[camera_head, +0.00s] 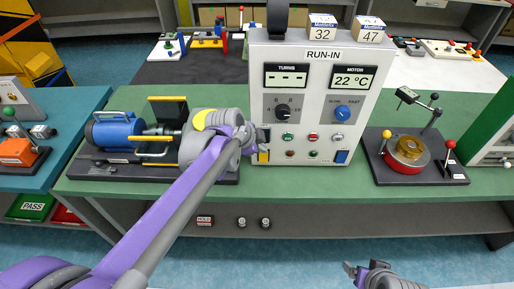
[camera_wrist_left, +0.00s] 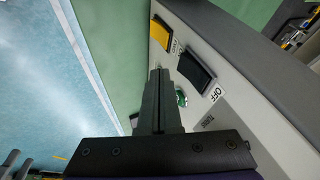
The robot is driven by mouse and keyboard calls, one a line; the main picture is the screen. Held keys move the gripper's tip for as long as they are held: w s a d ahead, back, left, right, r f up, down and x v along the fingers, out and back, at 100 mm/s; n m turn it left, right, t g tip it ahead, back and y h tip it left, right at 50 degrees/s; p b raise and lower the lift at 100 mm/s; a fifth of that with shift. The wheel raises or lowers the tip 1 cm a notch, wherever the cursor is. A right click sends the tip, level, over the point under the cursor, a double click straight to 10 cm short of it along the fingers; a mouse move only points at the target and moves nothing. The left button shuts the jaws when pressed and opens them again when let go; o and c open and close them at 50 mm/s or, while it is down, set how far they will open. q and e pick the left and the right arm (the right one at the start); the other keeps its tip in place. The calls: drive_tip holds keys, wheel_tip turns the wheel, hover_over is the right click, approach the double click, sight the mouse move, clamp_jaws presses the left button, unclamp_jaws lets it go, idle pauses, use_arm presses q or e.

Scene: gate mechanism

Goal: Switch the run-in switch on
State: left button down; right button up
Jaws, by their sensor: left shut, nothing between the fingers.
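The run-in panel is a light grey box (camera_head: 316,107) marked RUN-IN, standing on the green bench. In the left wrist view a black rocker switch (camera_wrist_left: 195,72) with an OFF label (camera_wrist_left: 215,93) sits on the panel face; in the head view my gripper mostly hides that spot. A yellow switch (camera_wrist_left: 160,31) lies beside it and also shows low on the panel's left in the head view (camera_head: 263,157). My left gripper (camera_head: 260,142) is shut and empty, its tips (camera_wrist_left: 159,72) close to the black rocker; contact cannot be told. My right gripper (camera_head: 358,271) is low in front of the bench.
The panel also bears two dials, two displays, coloured lamps and a blue switch (camera_head: 341,157). A blue motor rig (camera_head: 118,131) stands left and a red round fixture (camera_head: 407,150) right. Blocks numbered 32 (camera_head: 321,29) and 47 (camera_head: 369,36) sit on top.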

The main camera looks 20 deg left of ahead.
use_arm(q)
drive_tip(key=shift+w+a+f, duration=0.1)
drive_tip(key=shift+w+a, duration=0.1)
drive_tip(key=shift+w, duration=0.35)
drive_tip(key=shift+w+a+f, duration=0.1)
drive_tip(key=shift+w+a, duration=0.05)
drive_tip(key=shift+w, duration=0.35)
use_arm(e)
drive_tip(key=shift+w+r, duration=0.1)
drive_tip(key=shift+r, duration=0.1)
use_arm(q)
drive_tip(key=shift+r, duration=0.1)
drive_tip(key=shift+w+t, duration=0.15)
drive_tip(key=shift+t, duration=0.15)
use_arm(e)
drive_tip(key=shift+r, duration=0.1)
